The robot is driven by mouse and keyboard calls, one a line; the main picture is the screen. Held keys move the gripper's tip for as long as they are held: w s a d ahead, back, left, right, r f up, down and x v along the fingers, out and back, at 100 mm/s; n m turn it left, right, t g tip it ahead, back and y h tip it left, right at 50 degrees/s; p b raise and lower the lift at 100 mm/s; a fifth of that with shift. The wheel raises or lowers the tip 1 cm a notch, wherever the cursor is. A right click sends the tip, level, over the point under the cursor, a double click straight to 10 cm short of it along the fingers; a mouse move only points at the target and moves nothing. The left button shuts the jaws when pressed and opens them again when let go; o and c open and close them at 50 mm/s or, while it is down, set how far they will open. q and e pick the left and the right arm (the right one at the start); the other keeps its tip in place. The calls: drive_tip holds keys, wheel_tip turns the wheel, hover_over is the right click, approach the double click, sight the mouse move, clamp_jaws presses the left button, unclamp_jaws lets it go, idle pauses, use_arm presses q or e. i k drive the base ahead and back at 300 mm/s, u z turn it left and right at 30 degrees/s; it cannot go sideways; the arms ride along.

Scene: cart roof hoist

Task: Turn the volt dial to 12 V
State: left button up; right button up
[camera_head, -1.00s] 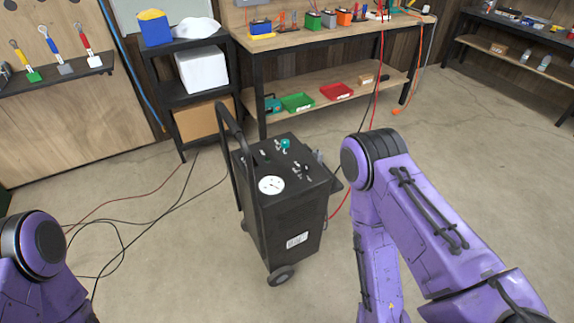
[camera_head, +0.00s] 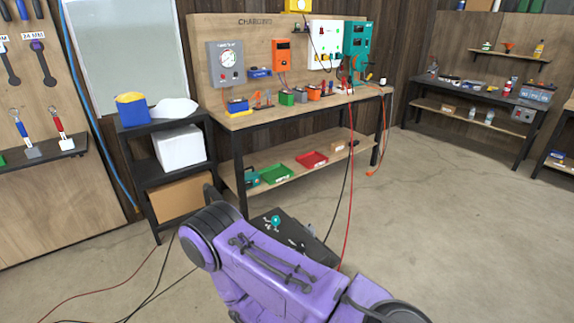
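The black wheeled cart (camera_head: 318,252) stands on the floor at the bottom middle of the head view. A teal knob (camera_head: 276,220) and a few small controls show on its top panel. I cannot tell which of these is the volt dial or where it points. My purple arm covers most of the cart, including the place of its round white gauge. Neither of my grippers is in view.
A workbench (camera_head: 250,121) stands behind the cart, with a grey gauge box (camera_head: 227,64), an orange unit (camera_head: 282,56) and a teal unit (camera_head: 357,50) above it. A black shelf (camera_head: 146,171) stands to its left. Red and black cables run down to the cart. Floor (camera_head: 440,220) is open on the right.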

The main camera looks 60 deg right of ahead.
sight(301, 245)
drive_tip(key=i, duration=0.1)
drive_tip(key=z, duration=1.6)
